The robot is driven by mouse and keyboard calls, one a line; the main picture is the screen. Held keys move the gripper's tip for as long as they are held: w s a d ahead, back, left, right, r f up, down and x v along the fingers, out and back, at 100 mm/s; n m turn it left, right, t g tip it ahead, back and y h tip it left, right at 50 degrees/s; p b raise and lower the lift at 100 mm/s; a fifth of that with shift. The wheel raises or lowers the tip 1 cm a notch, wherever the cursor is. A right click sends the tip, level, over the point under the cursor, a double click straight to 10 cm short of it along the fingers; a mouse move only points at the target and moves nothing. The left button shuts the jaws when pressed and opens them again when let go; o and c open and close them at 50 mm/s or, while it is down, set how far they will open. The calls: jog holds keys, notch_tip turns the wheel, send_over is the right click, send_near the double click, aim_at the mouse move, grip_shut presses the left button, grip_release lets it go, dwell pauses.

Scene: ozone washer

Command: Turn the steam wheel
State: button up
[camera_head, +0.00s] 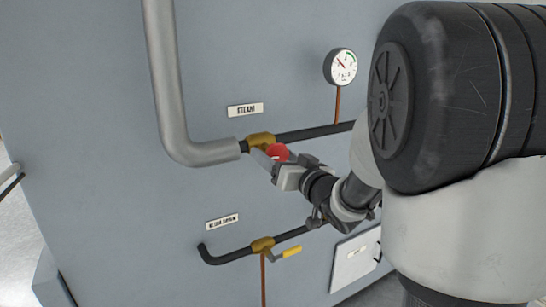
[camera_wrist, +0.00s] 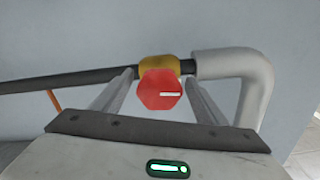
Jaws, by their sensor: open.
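The steam wheel (camera_head: 277,152) is a small red wheel on a brass valve body (camera_head: 259,139) in the steam pipe, below the label "STEAM" (camera_head: 245,110). In the wrist view the red wheel (camera_wrist: 160,90) shows face-on as a hexagon with a white line from its middle to the right. My gripper (camera_head: 266,158) is at the wheel. In the wrist view its two fingers (camera_wrist: 160,92) are open, one to the left and one to the right of the wheel, with a visible gap on each side. In the head view the gripper partly hides the wheel.
A thick grey pipe (camera_head: 161,75) bends into the valve from the left. A pressure gauge (camera_head: 341,67) stands at the upper right. Below is a second pipe with a yellow-handled valve (camera_head: 291,252). My arm covers the right side of the head view.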

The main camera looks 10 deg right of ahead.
jog(key=c, duration=1.1)
jog(key=shift+n+b, duration=0.3)
jog(key=shift+b, duration=0.1)
jog(key=shift+o, duration=0.2)
jog(key=n+b, duration=0.2)
jog(key=b, duration=0.1)
jog(key=shift+f+n, duration=0.2)
jog(key=shift+n, duration=0.1)
jog(key=n+b, duration=0.5)
jog(key=shift+d+b, duration=0.15)
jog(key=shift+b, duration=0.15)
jog(key=n+b, duration=0.3)
jog(key=n, duration=0.1)
jog(key=shift+r+n+b, duration=0.1)
jog(key=shift+n+b, duration=0.2)
jog(key=shift+n, duration=0.1)
jog(key=shift+r+n+b, duration=0.15)
jog(key=shift+n+b, duration=0.95)
jog(key=shift+n, duration=0.6)
jog(key=shift+r+n, duration=0.1)
jog(key=shift+n, duration=0.2)
